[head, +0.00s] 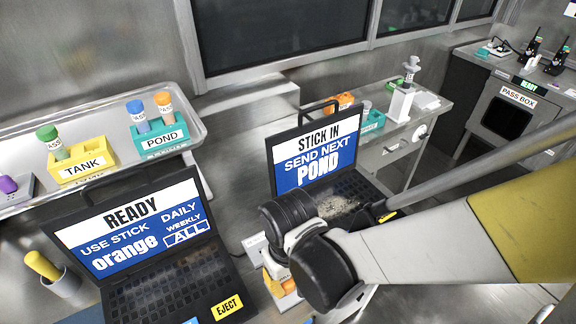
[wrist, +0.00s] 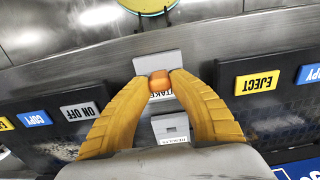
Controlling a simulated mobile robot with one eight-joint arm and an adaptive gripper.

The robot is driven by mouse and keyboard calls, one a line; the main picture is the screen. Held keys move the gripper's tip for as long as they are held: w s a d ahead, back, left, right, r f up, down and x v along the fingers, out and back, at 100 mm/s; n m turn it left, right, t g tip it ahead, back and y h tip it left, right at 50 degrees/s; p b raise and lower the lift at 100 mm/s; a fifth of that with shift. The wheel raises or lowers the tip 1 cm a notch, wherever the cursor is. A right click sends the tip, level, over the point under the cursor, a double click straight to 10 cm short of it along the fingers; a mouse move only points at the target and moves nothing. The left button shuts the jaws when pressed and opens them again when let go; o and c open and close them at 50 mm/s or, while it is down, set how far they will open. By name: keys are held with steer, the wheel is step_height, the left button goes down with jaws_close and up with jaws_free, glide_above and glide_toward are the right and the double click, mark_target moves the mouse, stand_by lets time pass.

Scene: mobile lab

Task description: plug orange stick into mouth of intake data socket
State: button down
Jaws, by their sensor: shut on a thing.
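In the wrist view my gripper (wrist: 160,88) has its two yellow fingers closed on an orange stick (wrist: 159,80), seen end-on as a small orange block. Just beyond the fingertips is a pale grey socket block (wrist: 157,62). Its label is partly covered and ends in "TAKE", matching the intake data socket. The stick overlaps this block in the picture; its mouth is hidden, so I cannot tell whether the stick is inside. In the head view my gripper (head: 284,286) points down between the two laptops, mostly hidden by my wrist.
The left laptop (head: 150,290) reads "READY, USE STICK orange"; the right laptop (head: 312,165) reads "STICK IN, SEND NEXT POND". A second grey socket block (wrist: 172,128) sits near the fingers. A tray (head: 100,120) holds the yellow TANK and teal POND holders with sticks.

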mark_target(288, 283)
steer(key=c, duration=1.1)
jaws_free()
steer(key=shift+c, duration=0.2)
step_height(288, 283, up, 12)
steer(key=w+d+r+m+t, duration=0.2)
steer(key=d+m+t, duration=0.1)
steer(key=d, duration=0.6)
steer(key=w+d+r+m+t, duration=0.3)
steer(key=d+t, duration=0.1)
steer(key=d, duration=0.6)
